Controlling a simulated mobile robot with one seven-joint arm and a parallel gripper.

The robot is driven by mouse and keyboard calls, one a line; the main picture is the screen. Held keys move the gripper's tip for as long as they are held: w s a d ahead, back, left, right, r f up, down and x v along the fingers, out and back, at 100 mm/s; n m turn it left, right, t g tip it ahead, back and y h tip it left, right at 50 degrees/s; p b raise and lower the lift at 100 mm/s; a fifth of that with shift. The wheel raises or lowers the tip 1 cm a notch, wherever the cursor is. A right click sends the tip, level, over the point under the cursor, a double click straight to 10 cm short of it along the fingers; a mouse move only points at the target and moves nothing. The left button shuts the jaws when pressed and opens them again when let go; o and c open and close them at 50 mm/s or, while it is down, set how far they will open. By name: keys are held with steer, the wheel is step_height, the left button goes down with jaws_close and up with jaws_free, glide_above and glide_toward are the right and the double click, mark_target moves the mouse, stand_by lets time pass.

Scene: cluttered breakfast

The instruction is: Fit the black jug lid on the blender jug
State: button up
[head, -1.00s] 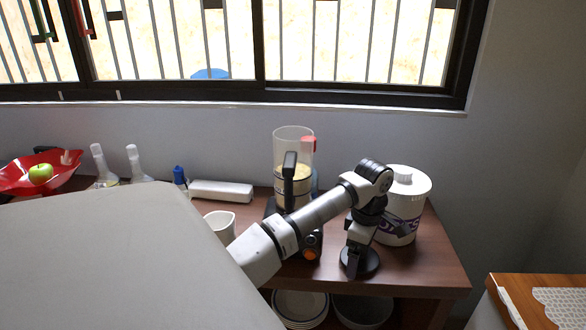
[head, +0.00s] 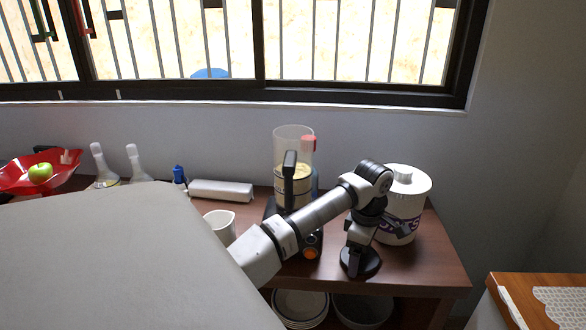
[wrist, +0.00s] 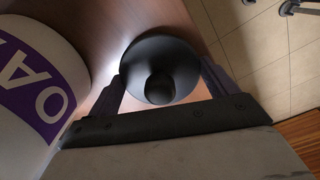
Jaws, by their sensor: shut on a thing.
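The black jug lid (head: 361,263) is a round disc with a knob on top, at the right part of the table near its front edge. In the wrist view the lid (wrist: 160,62) lies between my fingers, its knob facing the camera. My gripper (head: 355,262) points down and is shut on the lid; it also shows in the wrist view (wrist: 162,85). I cannot tell whether the lid touches the table. The blender jug (head: 294,150) is clear and open at the top, with yellowish contents, on its dark base to the left. My arm covers part of the base.
A white canister (head: 408,190) with purple lettering stands close behind and right of my gripper; it also shows in the wrist view (wrist: 35,85). A white cup (head: 219,224) stands left of the blender. A white box (head: 221,191) lies behind the cup. The table's front right corner is clear.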

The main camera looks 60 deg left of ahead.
steer(key=shift+r+p, duration=1.3)
steer(key=shift+r, duration=1.2)
